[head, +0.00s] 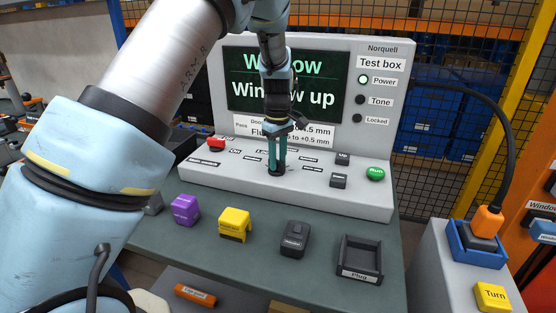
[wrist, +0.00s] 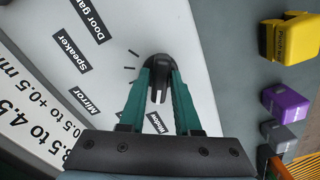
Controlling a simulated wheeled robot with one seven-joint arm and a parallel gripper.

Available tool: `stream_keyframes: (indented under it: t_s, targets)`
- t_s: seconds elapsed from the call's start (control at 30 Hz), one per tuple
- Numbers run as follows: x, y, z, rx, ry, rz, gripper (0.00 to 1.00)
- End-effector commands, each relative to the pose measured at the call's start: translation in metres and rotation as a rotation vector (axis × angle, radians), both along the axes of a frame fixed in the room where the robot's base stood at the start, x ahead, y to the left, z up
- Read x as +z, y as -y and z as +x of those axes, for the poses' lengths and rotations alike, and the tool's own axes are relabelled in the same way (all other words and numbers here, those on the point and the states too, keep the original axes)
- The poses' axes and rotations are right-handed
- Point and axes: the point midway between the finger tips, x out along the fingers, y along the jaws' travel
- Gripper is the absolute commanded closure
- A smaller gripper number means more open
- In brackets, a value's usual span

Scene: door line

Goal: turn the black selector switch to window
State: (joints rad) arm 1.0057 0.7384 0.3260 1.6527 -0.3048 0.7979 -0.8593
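The black selector switch (wrist: 156,63) sits on the sloped light-grey panel of the test box. In the wrist view its pale pointer mark (wrist: 158,97) faces down the picture, toward the partly hidden Window label (wrist: 153,123). Door gap, Speaker and Mirror labels lie to the left. My gripper (head: 277,168) reaches down with its teal fingers on either side of the switch, and they look closed on it; the fingertips partly hide it. The screen (head: 320,85) reads "Window" above "Window up".
A red button (head: 216,143) and a green Run button (head: 375,173) are on the panel. Purple (head: 185,209) and yellow (head: 234,223) blocks, a black plug (head: 295,239) and an empty tray (head: 346,275) stand in front. An orange connector (head: 487,222) sits at right.

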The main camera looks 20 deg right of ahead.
Motion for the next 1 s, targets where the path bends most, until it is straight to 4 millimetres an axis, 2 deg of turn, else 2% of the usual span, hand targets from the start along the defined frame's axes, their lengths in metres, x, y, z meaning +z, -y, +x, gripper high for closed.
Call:
stream_keyframes:
  t_s: [0.03,0.2,0.53,0.67,1.0]
  targets:
    - [0.0,0.0,0.0,0.0,0.0,0.0,0.62]
    - [0.0,0.0,-0.001,-0.001,-0.001,0.001,0.45]
    - [0.005,0.0,0.0,-0.002,-0.001,0.0,0.45]
    - [0.024,0.001,0.0,-0.003,0.001,-0.004,0.45]
    - [0.088,0.001,0.0,-0.002,0.001,-0.002,0.45]
